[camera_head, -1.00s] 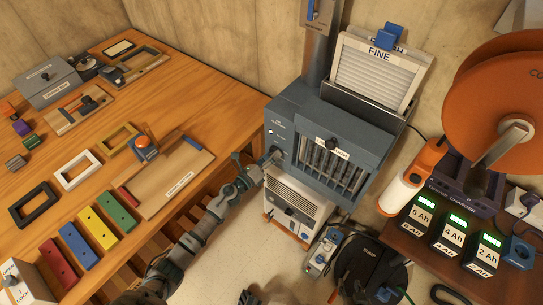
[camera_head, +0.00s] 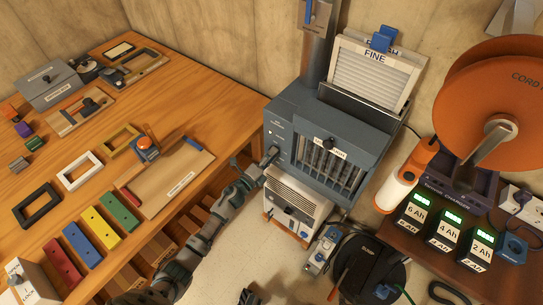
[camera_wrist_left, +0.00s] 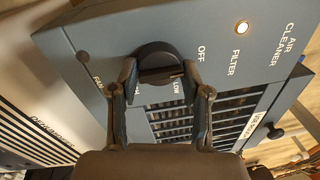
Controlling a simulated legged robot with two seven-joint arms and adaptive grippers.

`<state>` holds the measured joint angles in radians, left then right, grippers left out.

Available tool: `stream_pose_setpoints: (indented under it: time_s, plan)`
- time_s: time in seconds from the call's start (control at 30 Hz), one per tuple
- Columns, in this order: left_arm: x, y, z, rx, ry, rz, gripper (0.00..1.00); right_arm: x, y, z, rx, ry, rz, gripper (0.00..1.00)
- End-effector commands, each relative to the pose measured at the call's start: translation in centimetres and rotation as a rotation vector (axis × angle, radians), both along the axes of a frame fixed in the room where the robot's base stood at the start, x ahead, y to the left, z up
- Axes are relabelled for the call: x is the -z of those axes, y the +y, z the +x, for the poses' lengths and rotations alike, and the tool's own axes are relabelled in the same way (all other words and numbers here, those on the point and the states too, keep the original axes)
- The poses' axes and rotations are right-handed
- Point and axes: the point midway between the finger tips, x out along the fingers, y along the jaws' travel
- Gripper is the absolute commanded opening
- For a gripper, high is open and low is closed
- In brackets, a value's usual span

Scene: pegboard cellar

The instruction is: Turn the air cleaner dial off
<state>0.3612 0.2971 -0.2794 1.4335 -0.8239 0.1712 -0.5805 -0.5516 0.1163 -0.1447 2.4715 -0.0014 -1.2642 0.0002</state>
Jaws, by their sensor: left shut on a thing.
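The air cleaner (camera_head: 345,135) is a blue-grey box with a slatted front, beyond the right end of the workbench. Its dark round dial (camera_wrist_left: 155,52) is on the panel in the left wrist view. Marks OFF (camera_wrist_left: 202,53) and LOW (camera_wrist_left: 178,88) sit around it; other marks are partly hidden by my fingers. My left gripper (camera_wrist_left: 160,76) is shut on the dial's raised grip, one finger on each side. I cannot tell for sure which mark the dial points at. In the head view my left gripper (camera_head: 268,160) reaches the cleaner's left side.
A lit lamp (camera_wrist_left: 241,27) shows by the word FILTER. A white-fronted unit (camera_head: 297,203) stands below the cleaner, and a filter marked FINE (camera_head: 375,70) stands above. The wooden workbench (camera_head: 225,115) lies left. An orange cord reel (camera_head: 490,90) and battery chargers (camera_head: 445,228) are right.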

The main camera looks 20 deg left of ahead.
Motion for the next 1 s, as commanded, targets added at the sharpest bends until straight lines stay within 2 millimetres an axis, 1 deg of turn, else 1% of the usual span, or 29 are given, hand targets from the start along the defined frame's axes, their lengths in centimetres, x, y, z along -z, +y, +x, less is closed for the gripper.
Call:
stream_pose_setpoints:
  time_s: [0.03, 0.43, 0.47, 0.5, 0.53, 0.87, 0.93, 1.0]
  plan:
    - [0.0, 0.6, 0.2, -0.013, 0.004, -0.002, 0.13, 0.0, -0.1, 0.0, 0.001, 0.003, -0.001, 0.40]
    - [0.2, 0.6, 0.2, -0.012, 0.007, -0.006, 0.13, 0.1, -0.1, -0.1, 0.001, 0.005, -0.002, 0.40]
    - [0.2, 0.6, 0.2, -0.013, 0.007, -0.005, 0.55, 0.1, -0.1, -0.1, 0.001, 0.005, -0.002, 0.40]
    - [0.2, 0.6, 0.1, -0.012, 0.007, -0.005, 0.65, 0.1, -0.1, -0.1, 0.001, 0.005, -0.002, 0.40]
    - [0.2, 0.5, 0.1, -0.011, 0.007, -0.006, 0.71, 0.1, -0.1, -0.1, 0.001, 0.005, -0.002, 0.40]
    - [0.1, 0.2, -0.2, -0.004, 0.004, -0.004, 0.71, 0.1, -0.1, -0.1, 0.000, 0.003, -0.003, 0.40]
    - [0.2, 0.4, -0.7, -0.004, 0.005, -0.004, 0.71, 0.0, -0.1, -0.1, 0.000, 0.003, -0.003, 0.40]
    - [0.4, 0.7, -1.6, -0.005, 0.005, -0.003, 0.71, 0.0, -0.2, -0.1, 0.000, 0.003, -0.003, 0.40]
